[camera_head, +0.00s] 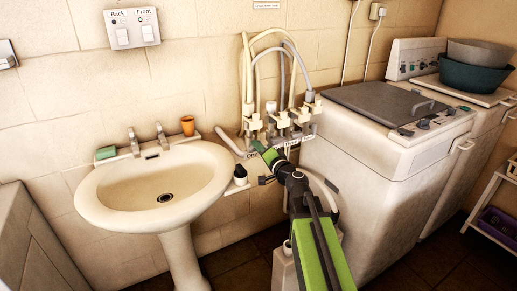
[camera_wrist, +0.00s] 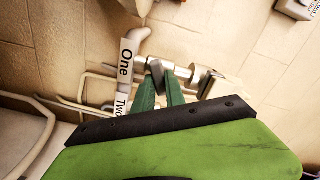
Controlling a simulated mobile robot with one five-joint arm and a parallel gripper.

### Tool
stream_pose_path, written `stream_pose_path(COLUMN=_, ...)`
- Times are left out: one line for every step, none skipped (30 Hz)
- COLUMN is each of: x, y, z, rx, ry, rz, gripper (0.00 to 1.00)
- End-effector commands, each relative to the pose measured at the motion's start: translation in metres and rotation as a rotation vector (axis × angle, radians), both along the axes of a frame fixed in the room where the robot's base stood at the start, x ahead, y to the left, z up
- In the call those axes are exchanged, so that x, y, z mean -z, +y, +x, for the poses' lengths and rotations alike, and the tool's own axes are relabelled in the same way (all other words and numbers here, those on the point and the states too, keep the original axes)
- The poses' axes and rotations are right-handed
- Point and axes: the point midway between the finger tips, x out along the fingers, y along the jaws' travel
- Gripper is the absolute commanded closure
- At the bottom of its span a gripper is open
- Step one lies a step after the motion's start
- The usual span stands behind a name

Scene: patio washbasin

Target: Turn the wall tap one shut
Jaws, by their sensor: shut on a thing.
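A row of wall taps (camera_head: 285,124) with pale hoses sits on the wall between the basin and the washing machine. In the wrist view a pipe carries the labels One (camera_wrist: 125,60) and Two (camera_wrist: 122,103). The metal tap (camera_wrist: 185,74) beside the label One is wall tap one. My gripper (camera_wrist: 160,84) has its green fingers shut on the grey handle of this tap. The gripper (camera_head: 259,148) also shows in the head view, just below the left end of the tap row. The fingers and arm partly hide the lower taps and labels.
A washbasin (camera_head: 110,190) with two small taps, a green sponge (camera_head: 106,153) and an orange cup (camera_head: 188,125) stands left. A washing machine (camera_head: 350,150) stands close on the right. Loose hoses (camera_head: 270,50) loop above the taps.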

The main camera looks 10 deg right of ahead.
Motion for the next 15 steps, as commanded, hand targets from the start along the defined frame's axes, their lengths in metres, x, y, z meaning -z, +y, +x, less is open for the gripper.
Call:
stream_pose_path(x=0.0012, y=-0.0007, z=-0.0009, rx=0.0, ry=0.013, rz=0.036, gripper=1.0)
stream_pose_path(x=0.0014, y=-0.0008, z=-0.0009, rx=0.0, ry=0.021, rz=0.063, gripper=1.0)
stream_pose_path(x=0.0016, y=-0.0009, z=-0.0009, rx=0.0, ry=0.032, rz=0.096, gripper=1.0)
stream_pose_path(x=0.0017, y=-0.0011, z=-0.0009, rx=0.0, ry=0.04, rz=0.121, gripper=1.0)
stream_pose_path(x=0.0018, y=-0.0012, z=-0.0009, rx=0.0, ry=0.048, rz=0.146, gripper=1.0)
stream_pose_path(x=0.002, y=-0.0013, z=-0.0009, rx=0.001, ry=0.059, rz=0.177, gripper=1.0)
stream_pose_path(x=0.0021, y=-0.0013, z=-0.0008, rx=0.001, ry=0.067, rz=0.2, gripper=1.0)
stream_pose_path(x=0.0023, y=-0.0013, z=-0.0008, rx=0.001, ry=0.074, rz=0.222, gripper=1.0)
stream_pose_path(x=0.0023, y=-0.0015, z=-0.0009, rx=0.001, ry=0.083, rz=0.251, gripper=1.0)
stream_pose_path(x=0.0026, y=-0.0015, z=-0.0009, rx=0.001, ry=0.09, rz=0.271, gripper=1.0)
stream_pose_path(x=0.0027, y=-0.0015, z=-0.0009, rx=0.002, ry=0.096, rz=0.291, gripper=1.0)
stream_pose_path(x=0.0027, y=-0.0016, z=-0.0009, rx=0.002, ry=0.103, rz=0.314, gripper=1.0)
stream_pose_path(x=0.0028, y=-0.0016, z=-0.0008, rx=0.002, ry=0.109, rz=0.332, gripper=1.0)
stream_pose_path(x=0.0029, y=-0.0017, z=-0.0008, rx=0.002, ry=0.114, rz=0.348, gripper=1.0)
stream_pose_path(x=0.003, y=-0.0017, z=-0.0008, rx=0.002, ry=0.12, rz=0.367, gripper=1.0)
